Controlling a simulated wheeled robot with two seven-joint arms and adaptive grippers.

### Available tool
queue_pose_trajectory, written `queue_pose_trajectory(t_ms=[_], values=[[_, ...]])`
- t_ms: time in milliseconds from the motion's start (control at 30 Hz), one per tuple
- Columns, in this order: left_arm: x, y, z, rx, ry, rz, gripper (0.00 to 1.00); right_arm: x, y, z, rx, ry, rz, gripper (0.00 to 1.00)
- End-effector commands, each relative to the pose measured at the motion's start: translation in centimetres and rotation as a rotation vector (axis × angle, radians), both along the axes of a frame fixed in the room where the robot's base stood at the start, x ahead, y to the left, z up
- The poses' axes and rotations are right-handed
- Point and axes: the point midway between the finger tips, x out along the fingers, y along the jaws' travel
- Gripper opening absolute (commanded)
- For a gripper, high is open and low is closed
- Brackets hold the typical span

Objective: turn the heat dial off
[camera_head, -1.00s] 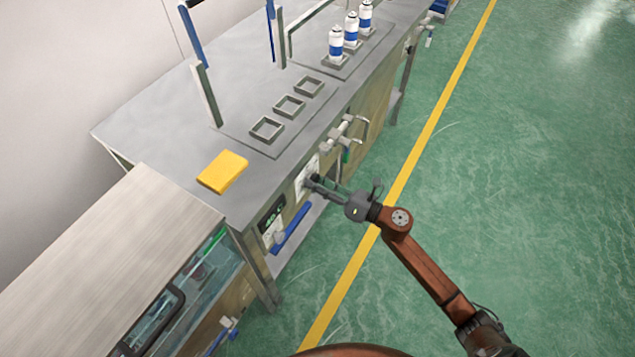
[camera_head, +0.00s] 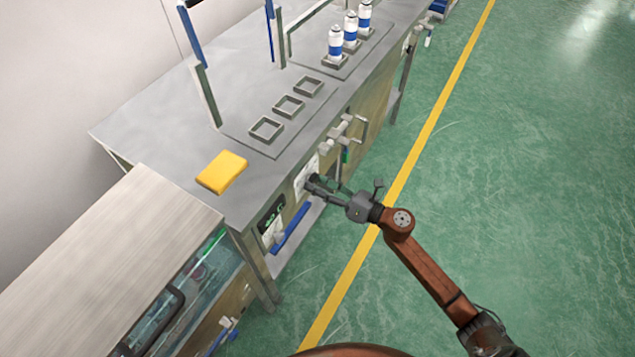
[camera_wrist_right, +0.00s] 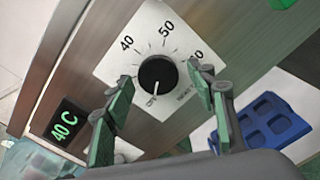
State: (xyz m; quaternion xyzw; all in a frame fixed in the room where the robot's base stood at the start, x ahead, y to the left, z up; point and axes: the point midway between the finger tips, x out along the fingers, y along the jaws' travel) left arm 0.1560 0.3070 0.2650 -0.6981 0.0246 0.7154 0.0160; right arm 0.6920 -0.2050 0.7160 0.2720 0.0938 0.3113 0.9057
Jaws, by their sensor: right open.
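The white line on the knob points towards the OFF label. My right gripper (camera_wrist_right: 160,79) is open, with one fingertip on each side of the knob and visible gaps to it. In the head view the right gripper (camera_head: 313,183) is at the white plate (camera_head: 304,172) on the bench front, hiding the knob. A dark display (camera_wrist_right: 66,122) reads 40 C in green. My left gripper is not in view.
A yellow block (camera_head: 222,172) lies on the grey bench top (camera_head: 165,135). White-and-blue cans (camera_head: 335,43) stand at the back. The green floor (camera_head: 530,200) is clear.

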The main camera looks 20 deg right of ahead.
Motion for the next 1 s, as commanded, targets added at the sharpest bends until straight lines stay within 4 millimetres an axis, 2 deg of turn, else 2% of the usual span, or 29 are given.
queue_pose_trajectory(t_ms=[500,700,1000], values=[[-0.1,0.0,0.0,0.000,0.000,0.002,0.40,-7.5,-6.0,-0.1,-0.002,0.001,-0.002,0.51],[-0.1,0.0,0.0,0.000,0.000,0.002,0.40,-8.8,-6.9,0.0,0.000,0.000,-0.001,0.51],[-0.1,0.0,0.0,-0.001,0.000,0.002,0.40,-8.8,-7.0,0.0,-0.001,-0.001,0.000,0.51]])
